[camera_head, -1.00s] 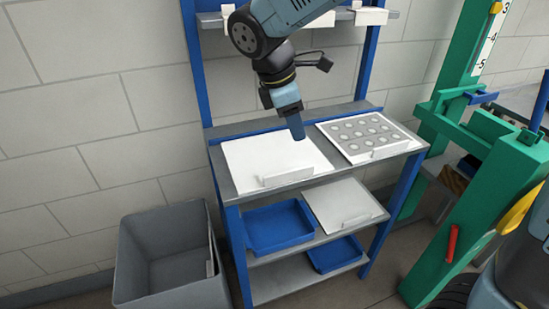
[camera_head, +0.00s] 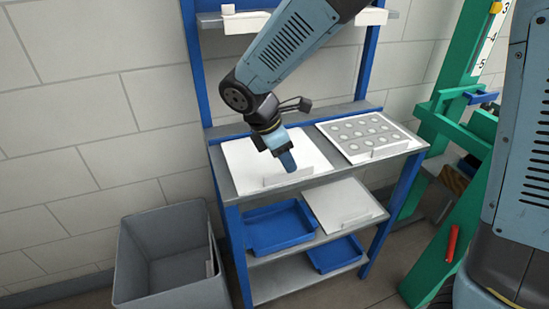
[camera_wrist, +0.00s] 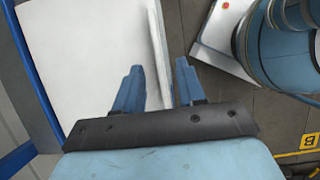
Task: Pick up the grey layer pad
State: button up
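A grey pad with rows of pale round marks (camera_head: 345,127) lies on a white sheet at the right of the rack's top shelf. A plain white pad (camera_head: 240,160) lies at the left, with a low upright lip (camera_head: 300,175) at its front edge. I cannot tell for certain which is the layer pad. My gripper (camera_head: 291,168) is over the plain pad's front, by the lip. In the wrist view my gripper (camera_wrist: 158,72) is open, its fingers apart and pointing toward the white pad's edge (camera_wrist: 95,60). Nothing shows held; contact is unclear.
A paler pad (camera_head: 340,200) and a blue tray (camera_head: 275,230) sit on the middle shelf, another blue tray (camera_head: 335,255) below. A grey bin (camera_head: 150,285) stands at the left. A green frame (camera_head: 465,205) stands close at the right.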

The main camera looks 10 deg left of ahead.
jog(key=shift+a+x, duration=0.1)
jog(key=shift+x, duration=1.2)
jog(key=shift+a+x, duration=0.15)
jog(key=shift+x, duration=1.1)
jog(key=shift+f, duration=0.1)
jog(key=shift+c, duration=0.2)
grip_shut()
